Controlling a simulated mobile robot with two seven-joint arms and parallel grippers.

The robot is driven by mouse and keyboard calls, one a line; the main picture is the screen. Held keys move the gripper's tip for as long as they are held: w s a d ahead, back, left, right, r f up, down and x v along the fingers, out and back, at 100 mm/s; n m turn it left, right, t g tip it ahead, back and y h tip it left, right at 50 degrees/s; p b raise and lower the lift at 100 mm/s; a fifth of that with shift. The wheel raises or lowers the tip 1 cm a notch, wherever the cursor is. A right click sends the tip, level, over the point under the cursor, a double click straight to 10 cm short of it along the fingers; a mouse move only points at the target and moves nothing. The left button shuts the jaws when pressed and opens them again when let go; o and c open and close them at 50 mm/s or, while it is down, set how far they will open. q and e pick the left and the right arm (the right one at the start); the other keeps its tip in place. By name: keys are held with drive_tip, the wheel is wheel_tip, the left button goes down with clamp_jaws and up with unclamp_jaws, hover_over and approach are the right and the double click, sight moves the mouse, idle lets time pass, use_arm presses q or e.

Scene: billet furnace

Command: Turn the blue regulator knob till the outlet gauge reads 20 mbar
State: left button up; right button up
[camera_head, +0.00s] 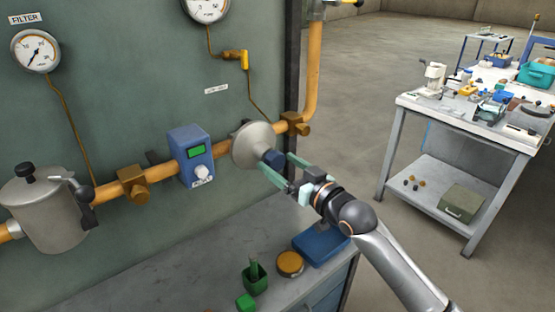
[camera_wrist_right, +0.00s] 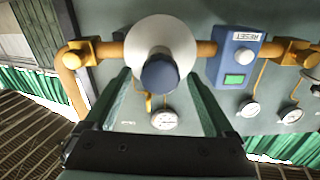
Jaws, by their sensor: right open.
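The blue regulator knob (camera_head: 274,159) sits on the front of a round silver regulator body (camera_head: 252,146) on the orange pipe. My right gripper (camera_head: 276,166) is open, with its green fingers on either side of the knob. In the right wrist view the knob (camera_wrist_right: 160,74) lies between the fingers, with gaps on both sides. A round gauge (camera_head: 206,8) above the regulator is cut off by the top edge, and I cannot read its value. A gauge also shows between the fingers in the wrist view (camera_wrist_right: 163,120), too small to read. My left gripper is not in view.
A blue box with a green display (camera_head: 190,154) and a silver filter pot (camera_head: 48,210) sit on the pipe at left. A cluttered table (camera_head: 460,121) stands at right.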

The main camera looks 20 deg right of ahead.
drive_tip(key=shift+x, duration=0.75)
drive_tip(key=c, duration=1.4)
